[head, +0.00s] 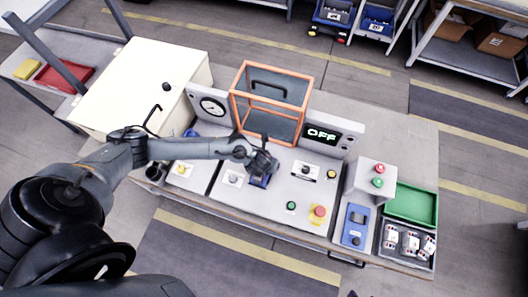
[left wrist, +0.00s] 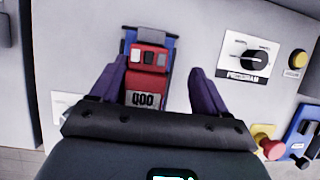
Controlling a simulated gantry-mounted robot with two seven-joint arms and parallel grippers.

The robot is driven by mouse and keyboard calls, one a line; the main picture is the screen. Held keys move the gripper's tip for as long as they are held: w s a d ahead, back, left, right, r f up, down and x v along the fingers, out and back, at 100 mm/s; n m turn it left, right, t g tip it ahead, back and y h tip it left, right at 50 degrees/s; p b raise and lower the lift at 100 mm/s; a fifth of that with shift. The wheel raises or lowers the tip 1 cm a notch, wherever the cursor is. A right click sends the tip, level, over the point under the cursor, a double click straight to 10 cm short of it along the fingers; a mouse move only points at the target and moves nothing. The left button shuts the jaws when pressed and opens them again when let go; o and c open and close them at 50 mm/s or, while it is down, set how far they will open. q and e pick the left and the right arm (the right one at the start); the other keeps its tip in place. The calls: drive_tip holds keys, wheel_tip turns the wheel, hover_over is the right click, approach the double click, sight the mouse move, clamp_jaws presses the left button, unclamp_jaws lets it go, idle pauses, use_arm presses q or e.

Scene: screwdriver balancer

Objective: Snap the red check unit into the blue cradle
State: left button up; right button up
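The red check unit (left wrist: 148,58) lies over the blue cradle (left wrist: 131,46) in the left wrist view, with blue showing at its far end and along its sides. I cannot tell whether it is fully seated. In the head view the blue cradle (head: 259,181) shows on the bench panel, mostly hidden under my left gripper (head: 263,167). My left gripper (left wrist: 158,88) has its two fingers apart on either side of the red unit. There is a clear gap at the right finger; the left finger is close to the unit. My right gripper is not in view.
An orange-framed clear box (head: 270,100) stands behind, beside a display reading OFF (head: 322,134). A program knob (left wrist: 252,58) and a red button (head: 319,211) lie to the right. Further right are a blue device (head: 354,227), a green tray (head: 411,203) and a button box (head: 371,182).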

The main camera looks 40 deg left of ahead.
use_arm(q)
drive_tip(key=s+f, duration=0.1)
drive_tip(key=s+a+f, duration=0.1)
drive_tip(key=f, duration=0.1)
drive_tip(key=shift+a+g, duration=0.2)
drive_tip(key=shift+g, duration=0.1)
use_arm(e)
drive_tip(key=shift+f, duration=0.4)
use_arm(q)
drive_tip(key=shift+r, duration=0.15)
drive_tip(key=shift+w+r, duration=0.1)
drive_tip(key=shift+r, duration=0.2)
drive_tip(key=p+v, duration=0.1)
drive_tip(key=v, duration=0.3)
drive_tip(key=w+p+v, duration=0.1)
drive_tip(key=p+v, duration=0.1)
drive_tip(key=v, duration=0.2)
drive_tip(key=d+p+v, duration=0.1)
drive_tip(key=v, duration=0.3)
drive_tip(key=shift+w+r, duration=0.3)
drive_tip(key=shift+r, duration=0.05)
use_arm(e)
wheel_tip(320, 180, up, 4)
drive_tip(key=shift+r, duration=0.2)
use_arm(q)
drive_tip(key=shift+c, duration=0.2)
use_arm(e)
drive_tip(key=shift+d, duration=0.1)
